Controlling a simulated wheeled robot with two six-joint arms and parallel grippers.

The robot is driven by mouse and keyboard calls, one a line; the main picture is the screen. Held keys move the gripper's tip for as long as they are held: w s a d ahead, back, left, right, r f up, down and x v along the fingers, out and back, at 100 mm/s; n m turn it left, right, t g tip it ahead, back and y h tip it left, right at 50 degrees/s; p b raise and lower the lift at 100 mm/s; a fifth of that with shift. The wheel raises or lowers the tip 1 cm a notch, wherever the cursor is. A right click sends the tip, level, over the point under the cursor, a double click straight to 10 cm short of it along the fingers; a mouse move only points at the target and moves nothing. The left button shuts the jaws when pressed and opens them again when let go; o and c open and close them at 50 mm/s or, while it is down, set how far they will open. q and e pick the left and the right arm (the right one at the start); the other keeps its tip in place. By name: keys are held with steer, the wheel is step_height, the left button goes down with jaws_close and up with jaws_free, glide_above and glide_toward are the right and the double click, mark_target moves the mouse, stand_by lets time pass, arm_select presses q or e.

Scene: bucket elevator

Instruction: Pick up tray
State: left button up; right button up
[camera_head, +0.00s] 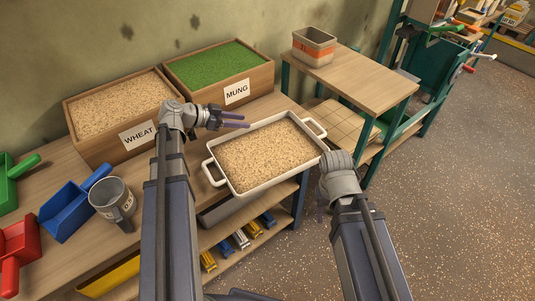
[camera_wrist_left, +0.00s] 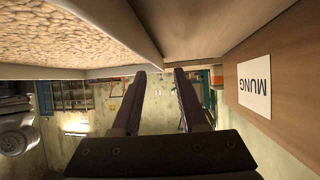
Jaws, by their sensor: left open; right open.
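The white tray (camera_head: 232,188) is full of beige grain and rests on the wooden bench. One looped handle (camera_head: 212,172) is at its left end and the other (camera_head: 315,126) at its right end. My left gripper (camera_head: 240,120) is open and empty, above the bench between the tray and the MUNG box. In the left wrist view its two fingers (camera_wrist_left: 160,85) are apart, with the tray's rim and grain (camera_wrist_left: 65,40) at upper left. My right gripper (camera_head: 321,208) is by the tray's right front corner, pointing down, its fingers mostly hidden by its wrist.
A WHEAT box (camera_head: 138,135) and a MUNG box (camera_head: 237,92) stand behind the tray. A metal cup (camera_head: 113,199), a blue scoop (camera_head: 68,208), and red and green scoops are at left. A side table (camera_head: 355,75) holds a bin (camera_head: 314,46). Open floor lies at right.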

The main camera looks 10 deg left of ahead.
arm_select(q)
steer(key=shift+w+d+f+b, duration=0.15)
steer(key=shift+d+f+b, duration=0.1)
steer(key=shift+f+b, duration=0.1)
steer(key=b+x, duration=0.2)
steer(key=x, duration=0.1)
steer(key=shift+d+f, duration=0.25)
steer(key=shift+f, duration=0.05)
steer(key=shift+w+d+f, duration=0.1)
steer(key=shift+w+d, duration=0.1)
steer(key=shift+d, duration=0.05)
steer(key=shift+c, duration=0.2)
jaws_close()
stand_by(0.5)
